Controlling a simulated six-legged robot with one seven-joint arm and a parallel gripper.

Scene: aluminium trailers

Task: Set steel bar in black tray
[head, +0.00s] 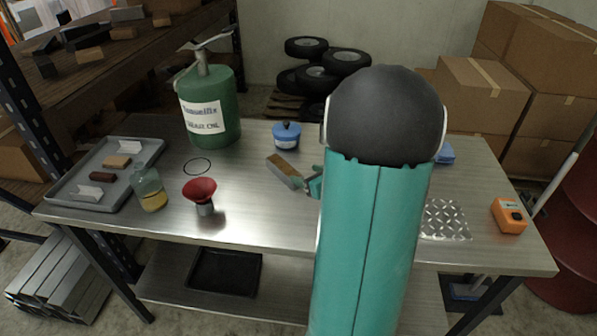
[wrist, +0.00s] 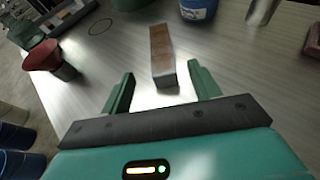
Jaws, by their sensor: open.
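The steel bar (head: 284,170), a short block with a rusty brown top and a grey end, lies on the metal workbench. In the wrist view the bar (wrist: 162,52) points away from me, its near end just at the gap between my fingertips. My gripper (head: 307,183) is open and empty, at the bar's near end; it also shows in the wrist view (wrist: 160,74) with a finger on each side of that end, apart from it. The black tray (head: 225,273) lies on the shelf below the bench top and looks empty. My arm hides part of the bench.
A grey tray (head: 128,195) with small blocks stands at the left. A yellow-bottomed bottle (head: 149,188), red funnel (head: 200,190), black ring (head: 198,166), green canister (head: 209,105) and blue pot (head: 286,136) stand on the bench. An orange device (head: 508,216) is at the right. The front middle is clear.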

